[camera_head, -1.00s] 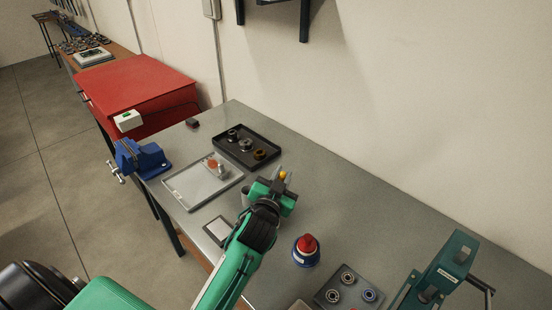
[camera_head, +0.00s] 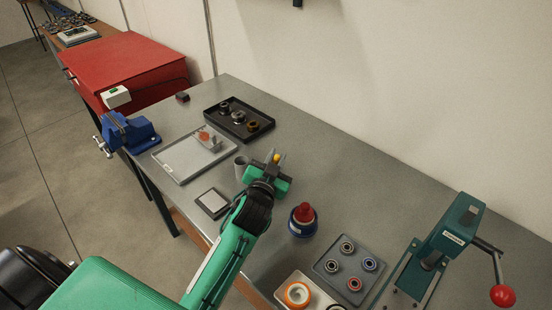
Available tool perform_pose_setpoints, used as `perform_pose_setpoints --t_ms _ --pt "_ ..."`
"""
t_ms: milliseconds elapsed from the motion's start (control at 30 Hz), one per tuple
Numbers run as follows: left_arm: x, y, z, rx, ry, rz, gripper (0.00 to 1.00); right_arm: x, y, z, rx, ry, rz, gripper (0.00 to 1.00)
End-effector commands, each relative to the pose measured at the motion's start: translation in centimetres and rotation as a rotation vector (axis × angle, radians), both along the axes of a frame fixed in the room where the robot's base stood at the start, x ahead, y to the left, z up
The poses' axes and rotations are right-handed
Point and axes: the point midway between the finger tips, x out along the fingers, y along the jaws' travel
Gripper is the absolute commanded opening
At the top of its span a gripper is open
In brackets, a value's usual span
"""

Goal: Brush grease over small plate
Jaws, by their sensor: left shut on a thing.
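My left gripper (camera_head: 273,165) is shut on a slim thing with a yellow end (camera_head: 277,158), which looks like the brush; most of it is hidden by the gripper. It is over the table, just right of a grey cup (camera_head: 240,167). A small dark-edged plate with a pale face (camera_head: 213,203) lies flat near the table's front edge, left of my left forearm and apart from the gripper. A blue pot with a red top (camera_head: 303,221), perhaps the grease, stands right of the arm. My right gripper is out of view.
A pale tray (camera_head: 170,160) holding small parts and a black tray (camera_head: 214,111) lie behind the plate. A blue vise (camera_head: 128,132) is at the left edge. A bearing tray (camera_head: 326,268) and a green press (camera_head: 450,240) stand at right. The table's back middle is clear.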

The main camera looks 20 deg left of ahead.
Motion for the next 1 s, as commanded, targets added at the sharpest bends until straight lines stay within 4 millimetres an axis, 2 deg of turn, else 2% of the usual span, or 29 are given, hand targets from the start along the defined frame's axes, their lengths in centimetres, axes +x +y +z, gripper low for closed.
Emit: perform_pose_setpoints --t_ms 533,1000 --pt "0.00 0.00 -0.05 -0.001 0.000 0.000 0.00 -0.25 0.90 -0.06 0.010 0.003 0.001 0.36" --pt "0.01 -0.01 -0.62 -0.001 0.000 0.000 0.00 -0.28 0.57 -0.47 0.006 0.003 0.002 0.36"
